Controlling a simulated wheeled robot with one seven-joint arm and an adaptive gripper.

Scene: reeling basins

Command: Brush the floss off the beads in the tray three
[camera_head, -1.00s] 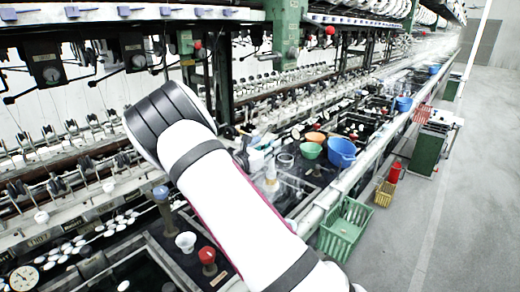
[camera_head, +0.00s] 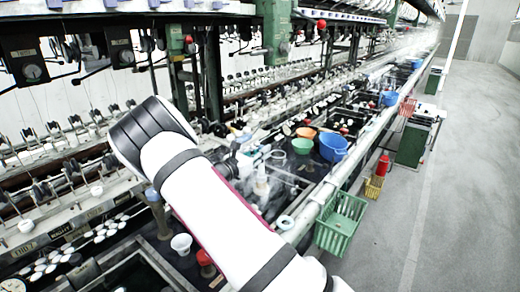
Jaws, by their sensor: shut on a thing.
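My white arm with black bands (camera_head: 205,200) crosses the lower middle of the head view, its rounded black-ringed joint at the upper left. My gripper does not show clearly; the arm hides that area. Several small white oval pieces (camera_head: 104,233) lie in a dark basin at the lower left; I cannot tell if they are the beads. No tray marked three and no floss can be made out. A brush cannot be told apart among the clutter just right of the arm.
A blue basin (camera_head: 333,147), a green bowl (camera_head: 302,146) and an orange bowl (camera_head: 306,132) stand on the dark bench. A clear bottle (camera_head: 261,182) stands close to my arm. A green crate (camera_head: 340,222) hangs at the bench's edge.

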